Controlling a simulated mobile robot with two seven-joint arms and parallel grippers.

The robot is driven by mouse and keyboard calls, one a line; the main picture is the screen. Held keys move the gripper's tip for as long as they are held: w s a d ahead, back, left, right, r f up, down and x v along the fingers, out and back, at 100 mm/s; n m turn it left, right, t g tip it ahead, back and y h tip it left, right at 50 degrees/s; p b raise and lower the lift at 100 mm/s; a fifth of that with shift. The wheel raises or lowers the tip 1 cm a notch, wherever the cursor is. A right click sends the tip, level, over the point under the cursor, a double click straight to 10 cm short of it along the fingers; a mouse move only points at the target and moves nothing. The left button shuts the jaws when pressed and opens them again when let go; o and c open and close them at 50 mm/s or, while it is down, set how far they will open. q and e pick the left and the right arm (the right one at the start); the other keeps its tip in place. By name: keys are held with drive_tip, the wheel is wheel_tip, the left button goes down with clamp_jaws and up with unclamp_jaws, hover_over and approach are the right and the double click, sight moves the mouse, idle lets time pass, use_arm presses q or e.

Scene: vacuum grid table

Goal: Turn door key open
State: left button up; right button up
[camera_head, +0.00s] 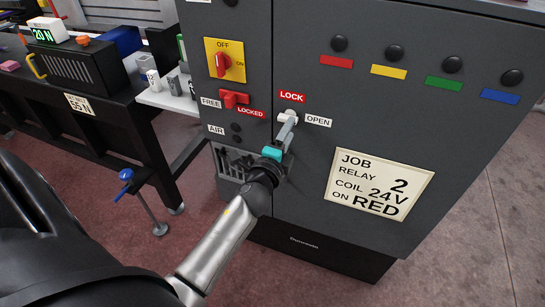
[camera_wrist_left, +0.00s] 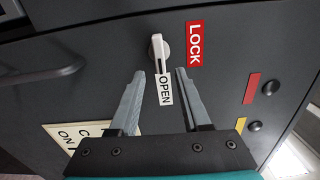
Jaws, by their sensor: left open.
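The door key (camera_head: 288,118) is a small pale knob on the front of a dark grey cabinet, between the red LOCK label (camera_head: 291,97) and the white OPEN label (camera_head: 318,121). In the left wrist view the key (camera_wrist_left: 159,48) shows as a white round piece with a narrow grip pointing to the OPEN label (camera_wrist_left: 165,89). My left gripper (camera_head: 288,125) is in front of the key, and its fingers partly cover it. In the left wrist view the fingers are apart, with the key just beyond their tips and nothing between them. My right gripper is not in view.
Left of the key are a red FREE/LOCKED lever (camera_head: 233,99) and a yellow OFF/ON switch (camera_head: 224,62). Black buttons with coloured labels run along the upper right. A cream job card (camera_head: 379,185) is below right. A black bench (camera_head: 85,105) stands at left.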

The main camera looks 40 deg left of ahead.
use_arm(q)
drive_tip(key=v, duration=1.1)
drive_tip(key=shift+s+b, duration=0.35)
drive_tip(key=shift+f, duration=0.15)
drive_tip(key=s+d+f+n+g+h, duration=0.1)
drive_tip(key=s+d+f+n+g, duration=0.1)
drive_tip(key=f, duration=0.8)
drive_tip(key=s+d+f+n+g+h, duration=0.1)
drive_tip(key=s+d+f+n+g, duration=0.15)
drive_tip(key=f, duration=0.65)
drive_tip(key=s+d+f+n+g+h, duration=0.1)
drive_tip(key=s+d+f+n+g, duration=0.15)
drive_tip(key=f, duration=0.75)
drive_tip(key=s+f+n+g, duration=0.2)
drive_tip(key=s+f, duration=0.3)
drive_tip(key=s, duration=0.4)
drive_tip(key=s+f+n+g+h, duration=0.1)
drive_tip(key=s+f+g, duration=0.3)
drive_tip(key=s, duration=0.5)
drive_tip(key=s+f+n+g, duration=0.3)
drive_tip(key=s+f, duration=0.5)
drive_tip(key=s, duration=0.1)
drive_tip(key=shift+s+d+f, duration=0.2)
drive_tip(key=shift+s+d, duration=0.05)
drive_tip(key=shift+d, duration=0.15)
